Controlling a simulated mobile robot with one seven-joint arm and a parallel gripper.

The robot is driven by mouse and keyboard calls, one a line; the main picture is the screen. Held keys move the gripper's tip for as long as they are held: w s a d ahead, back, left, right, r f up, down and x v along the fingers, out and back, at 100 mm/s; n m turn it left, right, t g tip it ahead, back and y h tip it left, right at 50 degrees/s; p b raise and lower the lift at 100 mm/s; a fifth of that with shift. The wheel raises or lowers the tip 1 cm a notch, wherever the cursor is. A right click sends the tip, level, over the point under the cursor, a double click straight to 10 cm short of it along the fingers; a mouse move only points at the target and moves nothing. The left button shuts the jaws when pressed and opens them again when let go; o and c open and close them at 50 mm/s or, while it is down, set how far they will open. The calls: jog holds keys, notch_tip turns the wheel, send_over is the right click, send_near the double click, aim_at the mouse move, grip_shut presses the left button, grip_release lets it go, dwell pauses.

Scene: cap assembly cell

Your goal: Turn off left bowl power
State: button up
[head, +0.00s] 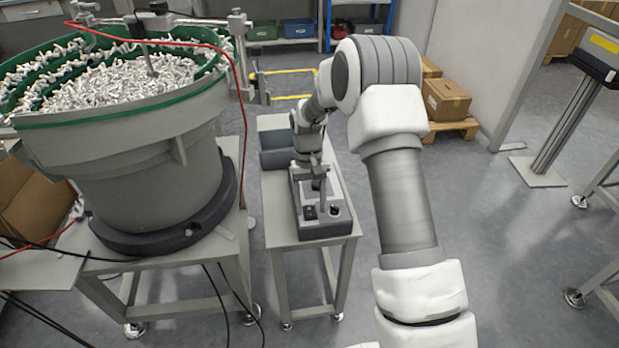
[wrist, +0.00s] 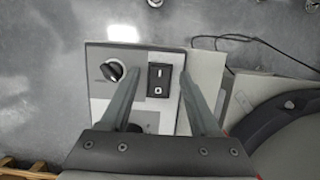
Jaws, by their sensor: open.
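A grey control box (head: 325,230) stands on a small table beside the left bowl feeder (head: 130,150), a grey bowl with a green rim full of shiny metal parts. In the wrist view the box face (wrist: 124,62) carries a black rocker switch (wrist: 159,80) marked I and O, and a round black knob (wrist: 113,70). Another dark part is partly hidden by my gripper's body. My gripper (wrist: 160,70) is open and empty above the box, its fingertips on either side of the rocker in the picture. I cannot tell whether they touch the box, nor which way the rocker is pressed.
A grey bin (head: 275,158) sits behind the box on the table (head: 278,205). Cables (head: 232,300) hang below the feeder's stand. Cardboard boxes (head: 446,100) lie on a pallet at the back. The floor (head: 500,240) right of my arm is clear.

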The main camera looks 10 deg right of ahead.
jog(key=p+v, duration=0.3)
jog(key=v, duration=1.3)
jog(key=shift+r, duration=0.3)
jog(key=shift+w, duration=0.1)
jog(key=s+d+r+t+p, duration=0.1)
jog(key=s+r+t+p, duration=0.15)
jog(key=s+r, duration=0.65)
jog(key=s+d+r+t+p, duration=0.1)
jog(key=s+r+t+p, duration=0.3)
jog(key=r, duration=0.9)
jog(key=s+r+t+p, duration=0.1)
jog(key=s+r, duration=0.1)
jog(key=s, duration=0.7)
jog(key=s+d+r+t+p, duration=0.1)
jog(key=s+r+p, duration=0.1)
jog(key=s, duration=0.7)
jog(key=shift+d, duration=0.35)
